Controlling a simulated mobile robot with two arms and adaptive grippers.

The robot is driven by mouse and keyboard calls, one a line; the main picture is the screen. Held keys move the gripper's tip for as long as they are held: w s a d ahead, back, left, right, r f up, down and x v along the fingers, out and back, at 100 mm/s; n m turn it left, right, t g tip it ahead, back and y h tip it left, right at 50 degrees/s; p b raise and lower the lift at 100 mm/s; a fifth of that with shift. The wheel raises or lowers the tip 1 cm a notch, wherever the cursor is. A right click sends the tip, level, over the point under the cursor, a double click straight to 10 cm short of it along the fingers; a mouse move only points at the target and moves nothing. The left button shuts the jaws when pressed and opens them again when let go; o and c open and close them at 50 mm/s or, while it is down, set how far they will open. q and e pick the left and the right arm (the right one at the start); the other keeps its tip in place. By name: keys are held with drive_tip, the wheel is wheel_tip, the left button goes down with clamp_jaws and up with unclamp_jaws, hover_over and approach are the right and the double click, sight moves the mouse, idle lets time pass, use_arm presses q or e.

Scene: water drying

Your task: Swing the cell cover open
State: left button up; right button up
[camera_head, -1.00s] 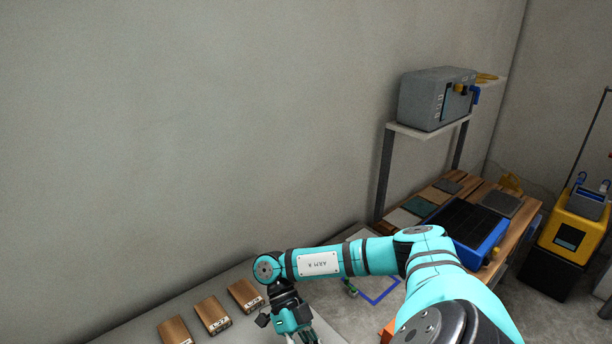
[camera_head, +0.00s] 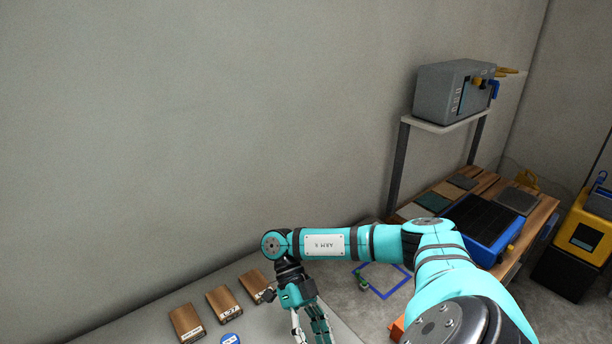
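I cannot identify the cell cover for sure in this view. My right arm, labelled ARM R, reaches across from the lower right. Its gripper (camera_head: 310,334) points down over the grey table (camera_head: 262,334) near the bottom edge. Its fingers run to the picture's edge, and I cannot tell how far apart the tips are. Nothing is visibly held. My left gripper is out of view.
Several wooden blocks with labels, one of them here (camera_head: 223,306), lie on the table left of the gripper. A blue disc (camera_head: 231,339) is partly cut off. A grey box (camera_head: 452,91) stands on a wall shelf. A blue-framed dark panel (camera_head: 482,224) lies on a wooden bench.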

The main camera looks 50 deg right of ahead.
drive_tip(key=v, duration=0.8)
drive_tip(key=shift+w+d+r, duration=0.15)
drive_tip(key=shift+w+r, duration=0.1)
drive_tip(key=shift+s, duration=0.1)
